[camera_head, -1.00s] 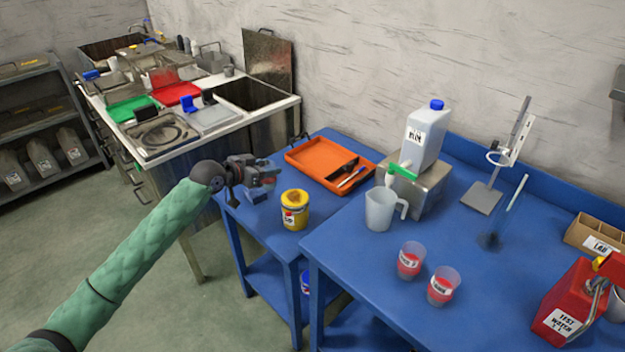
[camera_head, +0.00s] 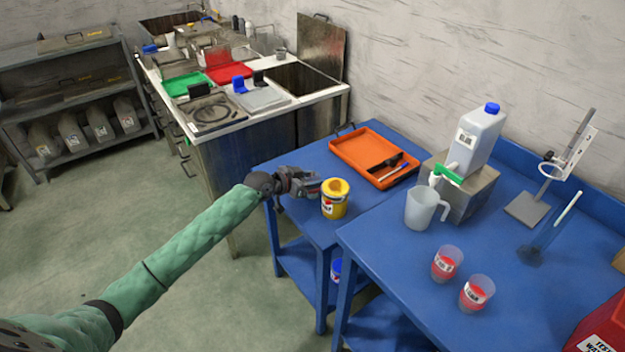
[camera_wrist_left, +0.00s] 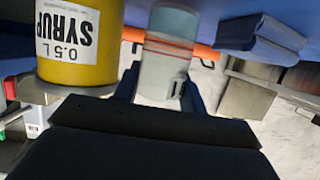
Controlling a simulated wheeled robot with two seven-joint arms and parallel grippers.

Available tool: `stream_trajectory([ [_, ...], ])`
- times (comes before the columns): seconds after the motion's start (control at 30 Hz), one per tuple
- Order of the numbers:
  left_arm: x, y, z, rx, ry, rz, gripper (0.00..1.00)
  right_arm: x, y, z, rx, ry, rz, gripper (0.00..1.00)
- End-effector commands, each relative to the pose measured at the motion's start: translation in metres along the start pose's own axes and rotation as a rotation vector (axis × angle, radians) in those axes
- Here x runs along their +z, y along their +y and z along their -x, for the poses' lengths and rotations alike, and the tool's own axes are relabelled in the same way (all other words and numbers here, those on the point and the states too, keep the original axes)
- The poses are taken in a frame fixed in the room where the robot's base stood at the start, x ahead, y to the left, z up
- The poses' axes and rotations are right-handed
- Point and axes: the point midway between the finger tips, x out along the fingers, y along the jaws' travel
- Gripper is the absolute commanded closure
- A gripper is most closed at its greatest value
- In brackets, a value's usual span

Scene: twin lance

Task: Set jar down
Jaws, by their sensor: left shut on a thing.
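My left gripper (camera_head: 308,186) is at the front left of the lower blue table, just left of a yellow syrup jar (camera_head: 335,198). In the left wrist view, its dark fingers (camera_wrist_left: 162,92) are shut on a small pale, see-through jar (camera_wrist_left: 166,55) with a thin red line and a dark mark. The yellow syrup jar (camera_wrist_left: 80,42) stands close beside it, its white label upside down in that view. I cannot tell whether the held jar touches the table. In the head view my gripper mostly hides it. My right gripper is out of view.
An orange tray (camera_head: 372,133) with a pen lies behind the yellow jar. On the higher table to the right are a jug (camera_head: 422,208), a white canister (camera_head: 476,139) and two red-filled cups (camera_head: 446,263).

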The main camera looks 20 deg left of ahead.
Motion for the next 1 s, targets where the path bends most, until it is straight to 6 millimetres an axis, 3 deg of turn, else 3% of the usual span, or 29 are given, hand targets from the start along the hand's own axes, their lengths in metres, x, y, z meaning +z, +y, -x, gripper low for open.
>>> stream_trajectory([
  [0.5, 0.0094, -0.0004, -0.0034, -0.001, 0.000, -0.002, 0.85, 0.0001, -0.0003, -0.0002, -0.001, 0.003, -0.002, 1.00],
  [0.53, 0.0089, -0.0004, -0.0032, -0.001, 0.000, -0.002, 0.55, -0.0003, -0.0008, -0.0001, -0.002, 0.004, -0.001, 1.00],
  [0.63, 0.0087, -0.0003, -0.0031, -0.001, 0.000, -0.001, 0.37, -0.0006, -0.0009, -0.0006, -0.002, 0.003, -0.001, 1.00],
  [1.0, 0.0049, -0.0004, -0.0017, -0.001, 0.000, -0.001, 0.37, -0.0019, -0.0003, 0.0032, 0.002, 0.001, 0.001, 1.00],
])
